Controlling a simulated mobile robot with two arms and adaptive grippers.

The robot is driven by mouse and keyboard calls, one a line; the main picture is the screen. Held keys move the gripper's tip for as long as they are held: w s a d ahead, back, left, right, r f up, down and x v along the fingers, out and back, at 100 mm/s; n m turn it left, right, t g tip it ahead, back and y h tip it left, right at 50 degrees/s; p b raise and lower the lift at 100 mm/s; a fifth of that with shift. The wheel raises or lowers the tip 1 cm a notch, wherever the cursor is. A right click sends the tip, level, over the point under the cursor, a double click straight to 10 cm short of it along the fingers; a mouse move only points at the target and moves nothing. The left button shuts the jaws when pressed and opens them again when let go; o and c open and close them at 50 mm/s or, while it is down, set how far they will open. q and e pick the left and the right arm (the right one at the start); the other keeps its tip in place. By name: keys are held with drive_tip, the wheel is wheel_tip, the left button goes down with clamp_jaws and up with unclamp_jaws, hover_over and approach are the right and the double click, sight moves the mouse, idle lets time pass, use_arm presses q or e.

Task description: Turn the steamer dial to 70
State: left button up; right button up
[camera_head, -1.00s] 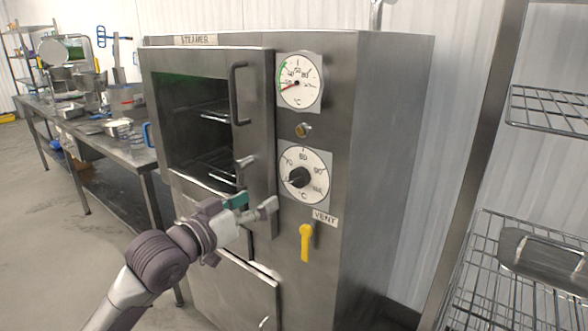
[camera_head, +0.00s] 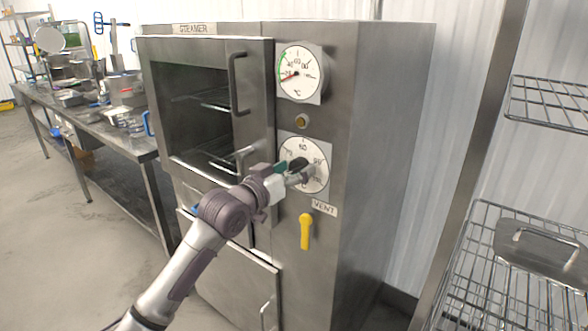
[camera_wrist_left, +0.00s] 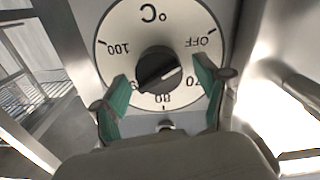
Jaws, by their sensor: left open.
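The steamer dial (camera_head: 318,153) is a round white face on the steamer front (camera_head: 290,228), above the yellow vent lever (camera_head: 306,230). In the left wrist view the dial face (camera_wrist_left: 115,25) appears upside down, with its black knob (camera_wrist_left: 157,70) in the middle. The knob's white mark points to the right of that view, roughly between OFF and 70. My left gripper (camera_head: 297,168) is at the dial and partly covers it. In the wrist view its green-padded fingers are open, one on each side of the knob, with visible gaps. My right gripper is not in view.
A temperature gauge (camera_head: 299,73) sits above the dial. The steamer door's upright handle (camera_head: 238,83) is to the left. A wire rack (camera_head: 480,235) with a metal lid stands at the right. A cluttered metal table (camera_head: 95,127) is at the back left.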

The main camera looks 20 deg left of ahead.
use_arm(q)
drive_tip(key=c, duration=1.1)
drive_tip(key=shift+c, duration=0.2)
drive_tip(key=m+p, duration=0.2)
drive_tip(key=m, duration=0.1)
drive_tip(key=shift+r, duration=0.15)
drive_tip(key=m+p, duration=0.2)
drive_tip(key=m, duration=0.1)
drive_tip(key=shift+d, duration=0.1)
drive_tip(key=m+p, duration=0.1)
drive_tip(key=m, duration=0.2)
drive_tip(key=shift+s+p, duration=0.1)
drive_tip(key=shift+p, duration=0.2)
drive_tip(key=shift+d+f+m+p, duration=0.15)
drive_tip(key=shift+m+p, duration=0.35)
drive_tip(key=shift+m, duration=0.9)
